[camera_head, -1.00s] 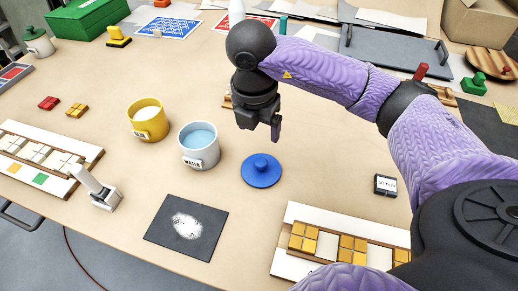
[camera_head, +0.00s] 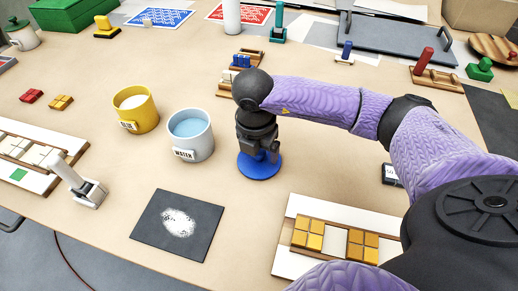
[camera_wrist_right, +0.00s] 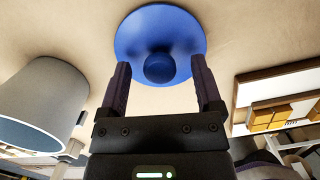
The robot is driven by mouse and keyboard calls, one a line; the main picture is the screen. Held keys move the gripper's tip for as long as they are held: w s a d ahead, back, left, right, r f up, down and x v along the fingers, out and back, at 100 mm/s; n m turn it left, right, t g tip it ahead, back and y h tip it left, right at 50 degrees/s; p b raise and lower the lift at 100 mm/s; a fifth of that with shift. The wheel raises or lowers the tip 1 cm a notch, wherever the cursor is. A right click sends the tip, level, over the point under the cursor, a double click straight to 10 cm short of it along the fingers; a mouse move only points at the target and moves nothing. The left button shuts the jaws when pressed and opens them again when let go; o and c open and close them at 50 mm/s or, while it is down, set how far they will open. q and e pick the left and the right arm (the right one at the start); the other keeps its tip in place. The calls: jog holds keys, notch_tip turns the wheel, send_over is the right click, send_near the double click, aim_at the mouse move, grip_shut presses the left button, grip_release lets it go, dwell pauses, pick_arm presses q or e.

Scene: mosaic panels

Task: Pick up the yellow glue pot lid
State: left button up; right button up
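The yellow glue pot (camera_head: 144,113) stands open on the table, and I see no yellow lid. A blue round lid with a knob (camera_head: 258,172) lies flat on the table, to the right of the white water pot (camera_head: 190,147). My right gripper (camera_head: 264,152) is just above this blue lid and partly hides it. In the right wrist view, the fingers (camera_wrist_right: 161,72) are apart, with the blue knob (camera_wrist_right: 159,68) between them in the picture. I cannot tell whether they touch it. My left gripper is not in view.
A dark square with a white patch (camera_head: 178,226) lies in front of the pots. A tile board (camera_head: 335,240) lies at the front right. A grey-handled tool (camera_head: 77,183) is at the left. A small wooden rack (camera_head: 240,84) stands behind my right gripper.

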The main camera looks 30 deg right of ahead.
grip_shut()
jog(key=shift+r, duration=0.1)
